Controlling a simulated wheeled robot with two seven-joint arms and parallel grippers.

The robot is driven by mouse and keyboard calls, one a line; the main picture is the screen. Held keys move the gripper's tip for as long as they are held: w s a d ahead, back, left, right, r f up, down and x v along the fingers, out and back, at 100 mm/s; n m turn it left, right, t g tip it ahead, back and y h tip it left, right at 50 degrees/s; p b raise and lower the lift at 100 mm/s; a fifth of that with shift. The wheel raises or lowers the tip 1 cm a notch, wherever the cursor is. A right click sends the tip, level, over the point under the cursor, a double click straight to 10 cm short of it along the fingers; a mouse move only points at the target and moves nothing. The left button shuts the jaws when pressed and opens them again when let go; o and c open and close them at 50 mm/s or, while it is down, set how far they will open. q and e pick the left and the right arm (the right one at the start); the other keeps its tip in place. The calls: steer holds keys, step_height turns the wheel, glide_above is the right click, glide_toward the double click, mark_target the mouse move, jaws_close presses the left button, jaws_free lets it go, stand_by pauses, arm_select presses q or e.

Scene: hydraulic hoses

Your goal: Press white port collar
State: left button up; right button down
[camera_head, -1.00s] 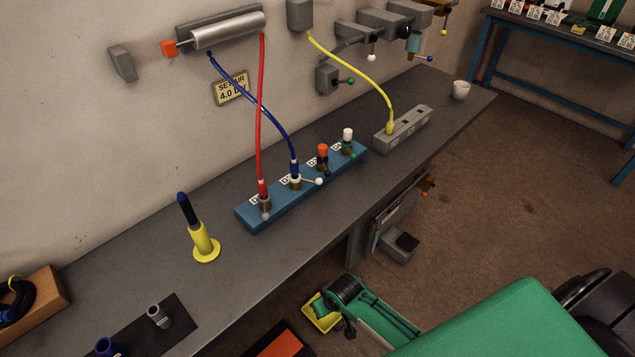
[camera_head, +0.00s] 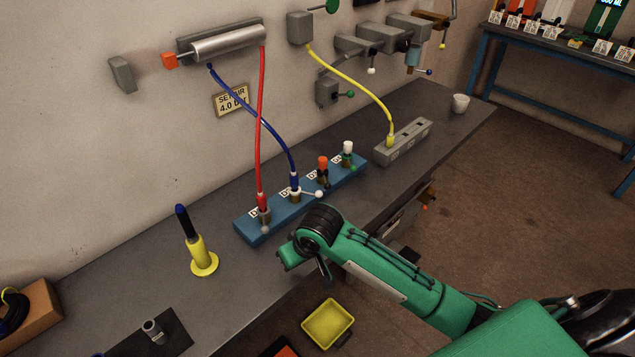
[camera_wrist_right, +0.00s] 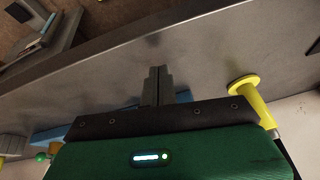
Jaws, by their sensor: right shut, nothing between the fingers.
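The blue port block (camera_head: 250,232) stands on the bench with several ports in a row. One port holds the red hose, and the second holds the blue hose, with a pale fitting (camera_head: 295,190) and a white-knobbed lever (camera_head: 319,194). The third port has an orange cap (camera_head: 322,162); the far right one has a white cap (camera_head: 347,147) over a green part. My right gripper (camera_head: 325,270) is low in front of the block near the bench's front edge, apart from the ports. In the right wrist view its fingers (camera_wrist_right: 157,82) are together and empty. My left gripper is out of view.
A yellow stand (camera_head: 203,260) with a dark blue rod stands left of the block. A grey block (camera_head: 405,142) with the yellow hose is to the right. A yellow tray (camera_head: 328,323) is below the bench front. The bench between the stand and block is clear.

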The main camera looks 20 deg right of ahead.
steer(key=w+d+r+m+h, duration=0.1)
steer(key=w+d+r+m, duration=0.1)
steer(key=w+d+r, duration=0.4)
steer(key=w+d+r+m+h, duration=0.2)
steer(key=w+d+r+m, duration=0.1)
steer(key=w+d+r, duration=0.4)
steer(key=w+r, duration=0.2)
steer(key=w, duration=0.2)
steer(key=shift+w+d+r, duration=0.15)
steer(key=shift+w+d, duration=0.1)
steer(key=shift+w, duration=0.05)
steer(key=p+x, duration=0.2)
steer(key=x, duration=0.7)
steer(key=shift+s+f+p, duration=0.1)
steer(key=shift+f+p, duration=0.35)
steer(key=shift+p, duration=0.05)
steer(key=s, duration=0.1)
steer(key=s+p, duration=0.1)
steer(key=s+a+f, duration=0.1)
steer(key=shift+s, duration=0.2)
